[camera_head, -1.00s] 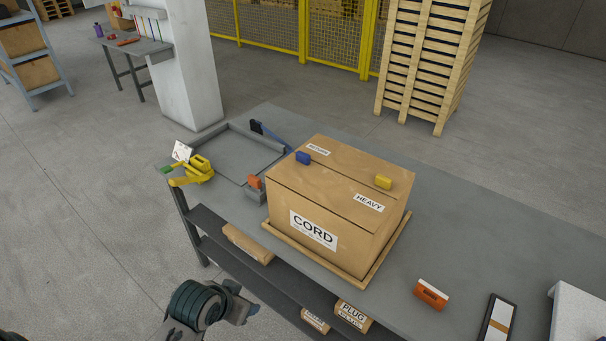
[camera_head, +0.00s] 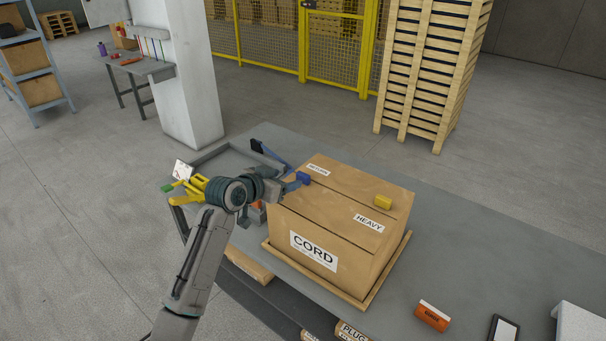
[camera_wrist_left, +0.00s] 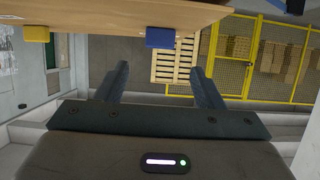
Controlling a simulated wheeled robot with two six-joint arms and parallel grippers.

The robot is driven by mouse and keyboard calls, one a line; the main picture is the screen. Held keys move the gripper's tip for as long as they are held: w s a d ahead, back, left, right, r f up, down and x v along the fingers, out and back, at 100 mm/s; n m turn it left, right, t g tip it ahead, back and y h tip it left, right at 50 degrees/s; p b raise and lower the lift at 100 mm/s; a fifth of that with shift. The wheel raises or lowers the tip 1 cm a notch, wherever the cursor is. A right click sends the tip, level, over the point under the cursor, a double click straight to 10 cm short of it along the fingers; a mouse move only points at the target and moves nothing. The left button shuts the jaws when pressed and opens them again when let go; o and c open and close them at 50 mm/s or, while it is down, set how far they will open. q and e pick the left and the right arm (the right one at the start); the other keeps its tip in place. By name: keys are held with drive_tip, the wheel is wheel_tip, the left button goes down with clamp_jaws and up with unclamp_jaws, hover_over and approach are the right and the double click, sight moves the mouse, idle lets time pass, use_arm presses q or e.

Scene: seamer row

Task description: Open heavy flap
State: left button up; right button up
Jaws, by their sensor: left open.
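A brown cardboard box labelled CORD (camera_head: 318,250) stands closed on a wooden base (camera_head: 360,302). Its top carries a HEAVY label (camera_head: 369,222) near the right front and a smaller label (camera_head: 318,170) at the far left. A blue tab (camera_head: 304,178) and a yellow tab (camera_head: 384,202) stand on the top. My left gripper (camera_head: 288,186) is at the box's left side, close to the blue tab. In the left wrist view its open fingers (camera_wrist_left: 163,82) are empty, with the blue tab (camera_wrist_left: 160,37) and yellow tab (camera_wrist_left: 36,34) nearby. Contact cannot be told. My right gripper is out of view.
The grey bench (camera_head: 440,235) holds a yellow tool (camera_head: 193,188) at left, partly behind my arm, and an orange-and-white block (camera_head: 432,316) at front right. A grey tray (camera_head: 213,153) lies behind my left wrist. The bench right of the box is mostly clear.

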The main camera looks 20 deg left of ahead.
sight(302, 174)
use_arm(q)
drive_tip(key=p+x, duration=0.2)
drive_tip(key=x, duration=0.6)
drive_tip(key=shift+w+d, duration=0.15)
drive_tip(key=shift+w+d+f, duration=0.2)
drive_tip(key=shift+w+f, duration=0.2)
drive_tip(key=shift+w, duration=0.15)
